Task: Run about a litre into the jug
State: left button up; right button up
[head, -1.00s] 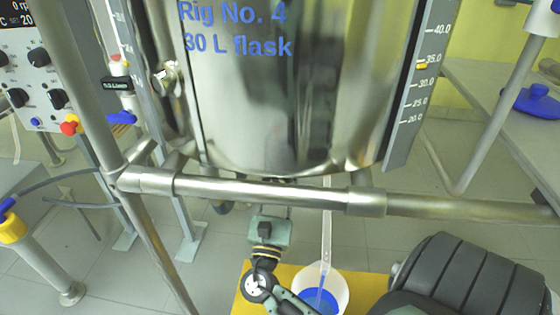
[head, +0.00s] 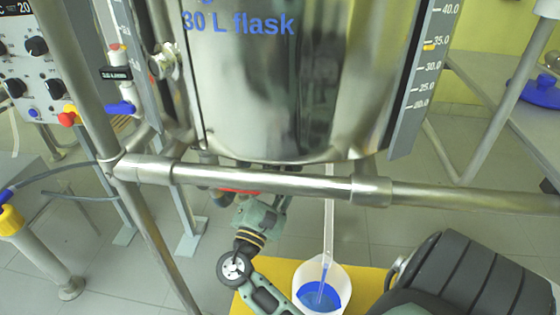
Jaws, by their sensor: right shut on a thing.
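The jug (head: 340,272) is a white open vessel under the steel flask (head: 290,90). Blue liquid (head: 318,297) lies in its bottom, and a thin blue streak stands above the liquid. A pale narrow vertical strip (head: 329,205) runs from below the flask down to the jug. My right gripper (head: 258,208) is below the flask, left of the jug. It is shut at a red lever (head: 240,191) under the flask; the frame pipe partly hides this contact. The outlet is hidden. My left gripper is not in view.
A horizontal frame pipe (head: 270,183) crosses in front of the flask. A grey scale (head: 425,80) with a yellow marker stands at its right. The jug stands on a yellow surface (head: 368,285). A bench with a blue item (head: 540,92) is at right.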

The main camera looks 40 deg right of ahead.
jog(key=shift+w+a, duration=0.2)
jog(key=o, duration=1)
jog(key=shift+a, duration=0.1)
jog(key=v, duration=1.2)
jog(key=shift+o, duration=0.5)
jog(key=shift+r, duration=0.1)
